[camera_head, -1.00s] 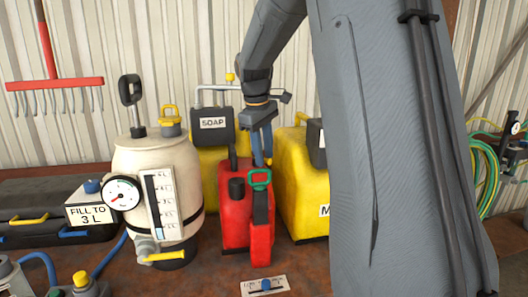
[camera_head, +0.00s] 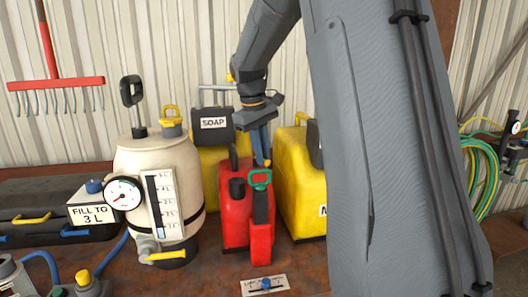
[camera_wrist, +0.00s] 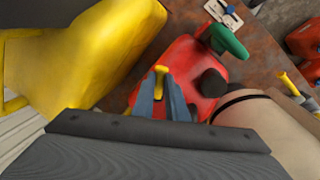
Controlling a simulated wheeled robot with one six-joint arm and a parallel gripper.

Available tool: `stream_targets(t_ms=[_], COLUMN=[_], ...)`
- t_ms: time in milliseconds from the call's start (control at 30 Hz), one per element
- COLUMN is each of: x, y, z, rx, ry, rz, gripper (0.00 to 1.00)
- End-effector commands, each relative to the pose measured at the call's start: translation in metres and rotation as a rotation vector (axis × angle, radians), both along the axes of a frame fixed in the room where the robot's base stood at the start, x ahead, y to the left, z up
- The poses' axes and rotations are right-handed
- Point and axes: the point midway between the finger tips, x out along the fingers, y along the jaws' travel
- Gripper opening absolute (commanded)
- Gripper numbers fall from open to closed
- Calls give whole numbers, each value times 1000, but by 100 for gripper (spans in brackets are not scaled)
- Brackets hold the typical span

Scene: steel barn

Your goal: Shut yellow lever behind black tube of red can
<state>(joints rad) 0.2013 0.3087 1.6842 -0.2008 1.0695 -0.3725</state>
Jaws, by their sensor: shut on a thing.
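The red can (camera_head: 234,225) stands on the bench between the white tank and a yellow jug; it also shows in the wrist view (camera_wrist: 190,60). My gripper (camera_head: 262,150) points down over the back of the can. In the wrist view its blue fingers (camera_wrist: 160,92) are shut on the yellow lever (camera_wrist: 161,71), whose upper end shows between the fingertips. The lever's lower part is hidden by the fingers. Its tip also shows in the head view (camera_head: 267,162).
The white tank (camera_head: 135,185) with a gauge stands close on the left. A yellow jug (camera_head: 300,190) stands close on the right, and the yellow SOAP jug (camera_head: 207,165) is behind. A small label plate with a blue knob (camera_head: 265,285) lies in front.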

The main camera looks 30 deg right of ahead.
Motion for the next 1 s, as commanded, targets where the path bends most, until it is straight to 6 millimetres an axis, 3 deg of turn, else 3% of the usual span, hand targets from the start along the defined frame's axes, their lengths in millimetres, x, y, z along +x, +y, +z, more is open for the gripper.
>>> stream_targets(t_ms=[500, 1000], x=[2, 5], y=[14, 18], z=[2, 2], rx=[-1, 1], ry=[-2, -4], rz=[-404, -555], gripper=[0, 0])
